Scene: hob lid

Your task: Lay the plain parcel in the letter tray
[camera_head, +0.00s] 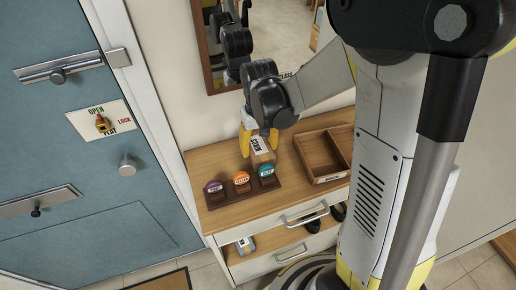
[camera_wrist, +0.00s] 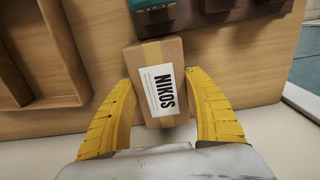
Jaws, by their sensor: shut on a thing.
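A brown cardboard parcel (camera_head: 262,157) with a tape strip and a white label reading NIKOS is between the yellow fingers of my gripper (camera_head: 259,140). In the wrist view the fingers (camera_wrist: 159,78) are shut on the sides of the parcel (camera_wrist: 150,55). I cannot tell whether it touches the cabinet top. A wooden tray with compartments (camera_head: 308,165), probably the letter tray, sits just right of the parcel in the head view. Its edge (camera_wrist: 70,60) shows at the left in the wrist view.
A dark rack (camera_head: 253,186) with purple, orange and teal round-topped items stands in front of the parcel on the wooden cabinet top (camera_head: 205,160). A grey labelled item (camera_head: 245,245) lies in the open shelf below. A blue door (camera_head: 80,150) is at left, a mirror behind.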

